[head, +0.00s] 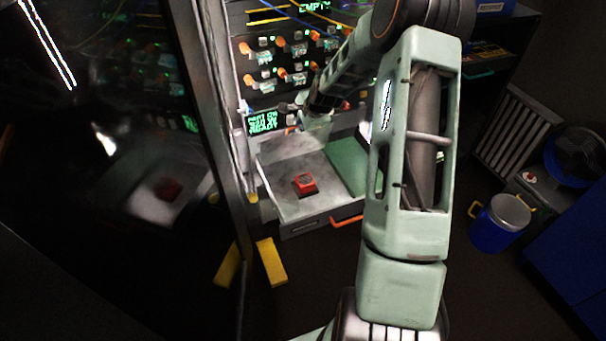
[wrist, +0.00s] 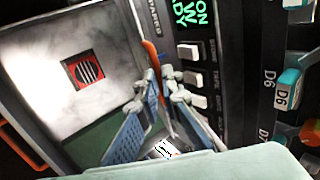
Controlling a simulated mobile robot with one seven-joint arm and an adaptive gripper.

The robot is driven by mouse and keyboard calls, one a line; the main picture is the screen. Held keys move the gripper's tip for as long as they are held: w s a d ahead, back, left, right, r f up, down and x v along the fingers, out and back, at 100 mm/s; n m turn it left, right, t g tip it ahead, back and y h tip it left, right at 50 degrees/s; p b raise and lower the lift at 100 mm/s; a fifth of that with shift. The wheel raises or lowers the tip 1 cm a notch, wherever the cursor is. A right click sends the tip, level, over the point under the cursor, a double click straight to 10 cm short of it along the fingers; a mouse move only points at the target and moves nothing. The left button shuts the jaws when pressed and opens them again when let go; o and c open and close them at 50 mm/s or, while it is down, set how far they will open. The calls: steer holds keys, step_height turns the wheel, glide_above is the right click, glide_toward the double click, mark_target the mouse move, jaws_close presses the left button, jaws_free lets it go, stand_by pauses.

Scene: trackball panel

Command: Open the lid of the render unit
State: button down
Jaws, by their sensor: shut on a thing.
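The render unit appears to be the pale grey unit (head: 285,205) with a red square badge (head: 305,183) on its flat top. The same pale top (wrist: 55,35) and badge (wrist: 84,70) fill the left of the wrist view. My gripper (wrist: 157,88) is at the top's edge, beside the button panel. Its blue fingers are shut on a thin orange bar (wrist: 151,52), which looks like a handle. The fingertips hide part of the bar. In the head view my arm mostly hides the gripper, and the lid seam is not clear.
A black panel with a green READY screen (head: 263,122) and white buttons (wrist: 191,77) stands close to my gripper. An orange front handle (head: 347,220) is on the unit's front. A glossy dark panel (head: 110,200) stands left. A blue bucket (head: 500,223) stands right.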

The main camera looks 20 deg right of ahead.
mark_target(297, 137)
steer(key=shift+w+r, duration=0.2)
steer(key=shift+w, duration=0.6)
steer(key=shift+w+r, duration=0.2)
steer(key=shift+w, duration=0.6)
steer(key=shift+w, duration=0.1)
steer(key=shift+w+a+r, duration=0.1)
steer(key=shift+w, duration=1.4)
